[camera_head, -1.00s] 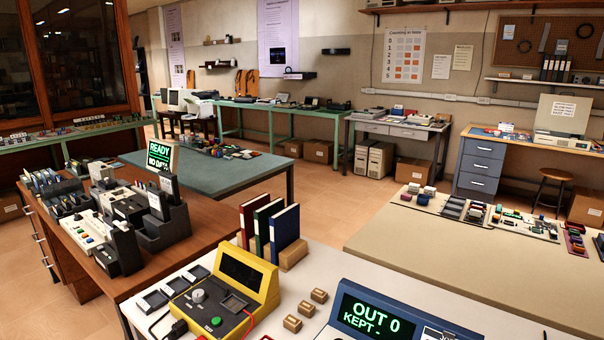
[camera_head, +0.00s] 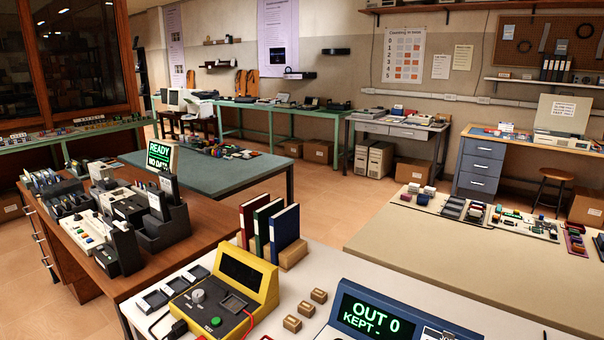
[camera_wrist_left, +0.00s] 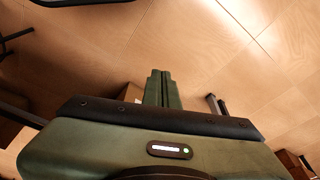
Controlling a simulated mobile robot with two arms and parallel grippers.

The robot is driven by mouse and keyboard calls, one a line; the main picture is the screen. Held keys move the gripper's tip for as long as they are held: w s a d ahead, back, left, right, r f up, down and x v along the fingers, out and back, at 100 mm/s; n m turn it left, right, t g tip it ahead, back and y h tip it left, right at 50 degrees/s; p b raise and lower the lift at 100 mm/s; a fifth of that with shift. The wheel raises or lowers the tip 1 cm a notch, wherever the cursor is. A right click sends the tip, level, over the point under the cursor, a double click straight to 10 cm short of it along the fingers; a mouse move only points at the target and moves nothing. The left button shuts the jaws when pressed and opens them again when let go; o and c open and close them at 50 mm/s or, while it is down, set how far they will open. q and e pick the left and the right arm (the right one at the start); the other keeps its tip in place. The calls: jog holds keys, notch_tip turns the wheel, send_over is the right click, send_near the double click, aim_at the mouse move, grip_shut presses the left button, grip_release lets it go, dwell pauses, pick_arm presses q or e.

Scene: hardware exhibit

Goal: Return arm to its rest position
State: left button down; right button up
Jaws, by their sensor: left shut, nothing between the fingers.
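My left gripper (camera_wrist_left: 162,88) shows in the left wrist view. Its two dark green fingers are together and nothing is between them. It hangs over the wooden-looking floor (camera_wrist_left: 215,55), clear of any object. Neither of my grippers shows in the head view. My right gripper is not in either view.
In the head view a white table stands in front, with a yellow device (camera_head: 228,295), a blue device reading "OUT 0" (camera_head: 370,318) and several binders (camera_head: 270,230). A brown desk (camera_head: 200,224) is at left, a beige table (camera_head: 430,250) at right. Floor (camera_head: 325,192) is open between them.

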pick_arm(q)
jog(key=s+a+f+g, duration=0.1)
jog(key=s+a+f, duration=0.2)
jog(key=s+f, duration=1.4)
notch_tip(320, 180, down, 3)
jog(key=shift+s+r, duration=0.15)
jog(key=shift+r, duration=0.05)
